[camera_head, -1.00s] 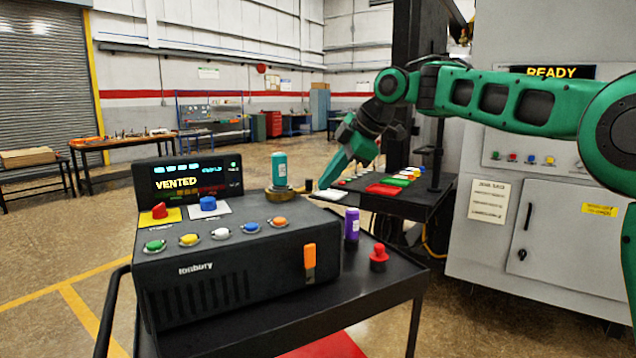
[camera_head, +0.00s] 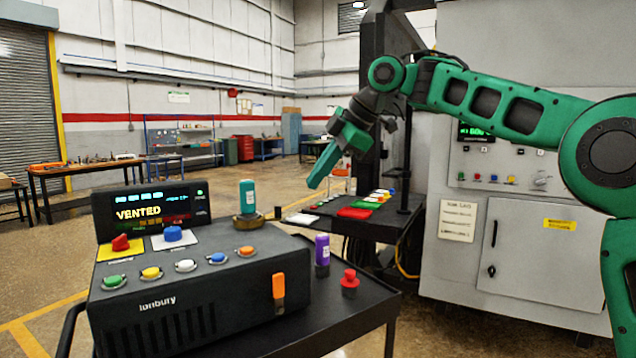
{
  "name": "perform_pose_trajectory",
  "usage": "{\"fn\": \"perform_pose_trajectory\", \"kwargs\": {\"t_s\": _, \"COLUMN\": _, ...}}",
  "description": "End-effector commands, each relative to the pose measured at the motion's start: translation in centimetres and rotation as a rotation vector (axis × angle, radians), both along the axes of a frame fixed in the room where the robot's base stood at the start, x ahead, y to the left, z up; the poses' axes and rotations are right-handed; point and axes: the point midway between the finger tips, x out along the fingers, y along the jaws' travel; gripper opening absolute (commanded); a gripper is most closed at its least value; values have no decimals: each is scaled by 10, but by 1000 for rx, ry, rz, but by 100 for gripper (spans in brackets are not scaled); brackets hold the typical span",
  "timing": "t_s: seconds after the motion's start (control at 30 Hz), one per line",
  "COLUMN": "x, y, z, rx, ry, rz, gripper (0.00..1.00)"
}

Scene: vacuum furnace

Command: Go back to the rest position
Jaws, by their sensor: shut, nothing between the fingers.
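My gripper (camera_head: 322,170) is at the end of the green arm, right of the middle of the view. Its fingers are shut and empty, pointing down and to the left. It hangs in the air above and behind the control box (camera_head: 212,306), near the side table with coloured pieces. It touches nothing that I can see.
The control box stands on a black cart (camera_head: 352,318), and its screen (camera_head: 150,211) reads "VENTED". A teal-capped cylinder (camera_head: 247,196), a purple cylinder (camera_head: 322,250) and a red knob (camera_head: 349,280) stand near it. A side table (camera_head: 398,226) holds coloured pieces. A grey cabinet (camera_head: 530,248) stands at right.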

Motion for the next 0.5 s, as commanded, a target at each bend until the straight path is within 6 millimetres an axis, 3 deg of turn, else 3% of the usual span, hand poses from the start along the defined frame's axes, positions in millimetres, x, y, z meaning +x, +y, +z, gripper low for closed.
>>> {"fn": "perform_pose_trajectory", "kwargs": {"t_s": 0.17, "x": -3, "y": -17, "z": -11, "rx": -20, "ry": 42, "rz": -88, "gripper": 0}}
{"fn": "perform_pose_trajectory", "kwargs": {"t_s": 0.27, "x": -8, "y": -49, "z": -31, "rx": -47, "ry": 113, "rz": -239, "gripper": 0}}
{"fn": "perform_pose_trajectory", "kwargs": {"t_s": 0.5, "x": -45, "y": -170, "z": -94, "rx": -92, "ry": 312, "rz": -763, "gripper": 0}}
